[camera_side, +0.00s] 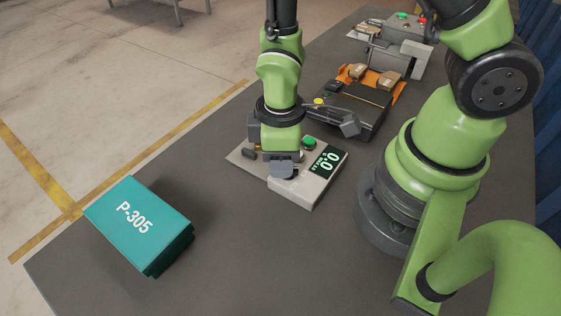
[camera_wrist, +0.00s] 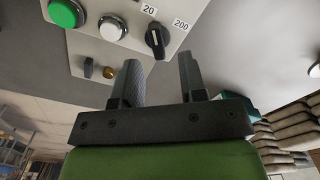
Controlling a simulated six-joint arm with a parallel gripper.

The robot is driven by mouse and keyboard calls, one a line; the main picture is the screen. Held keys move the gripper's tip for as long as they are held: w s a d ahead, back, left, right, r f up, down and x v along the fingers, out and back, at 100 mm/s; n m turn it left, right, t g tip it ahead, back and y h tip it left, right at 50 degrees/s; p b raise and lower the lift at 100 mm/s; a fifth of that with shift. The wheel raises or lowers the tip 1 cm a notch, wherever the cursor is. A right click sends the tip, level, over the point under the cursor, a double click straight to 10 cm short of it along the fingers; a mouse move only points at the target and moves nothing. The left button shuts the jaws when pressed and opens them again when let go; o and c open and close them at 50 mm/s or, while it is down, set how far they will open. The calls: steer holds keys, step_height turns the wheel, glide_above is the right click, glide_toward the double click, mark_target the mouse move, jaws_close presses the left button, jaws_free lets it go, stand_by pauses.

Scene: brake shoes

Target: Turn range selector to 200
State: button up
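The range selector (camera_wrist: 156,38) is a black knob on a light panel in the wrist view, with the labels 20 (camera_wrist: 149,9) and 200 (camera_wrist: 181,25) beside it. Its white mark seems to point nearer 20 than 200. My gripper (camera_wrist: 160,60) is open, with its two fingers apart and the knob beyond and between their tips; I see no contact. In the side view my gripper (camera_side: 281,165) is low over the light grey instrument (camera_side: 312,190), whose display (camera_side: 327,161) reads 0.0. There the knob is hidden by the gripper.
A green button (camera_wrist: 66,12) and a white button (camera_wrist: 112,28) sit left of the knob. A teal P-305 box (camera_side: 138,224) lies on the dark table at left. A black device with an orange tray (camera_side: 347,76) stands behind. The table's front is clear.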

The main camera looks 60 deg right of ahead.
steer(key=shift+f, duration=1.1)
steer(key=shift+c, duration=0.4)
jaws_close()
steer(key=shift+m, duration=0.3)
steer(key=m, duration=0.6)
steer(key=shift+w+d, duration=0.15)
steer(key=shift+d, duration=0.25)
steer(key=m, duration=0.4)
steer(key=shift+d, duration=0.2)
steer(key=shift+d+m, duration=0.2)
steer(key=shift+m, duration=1.4)
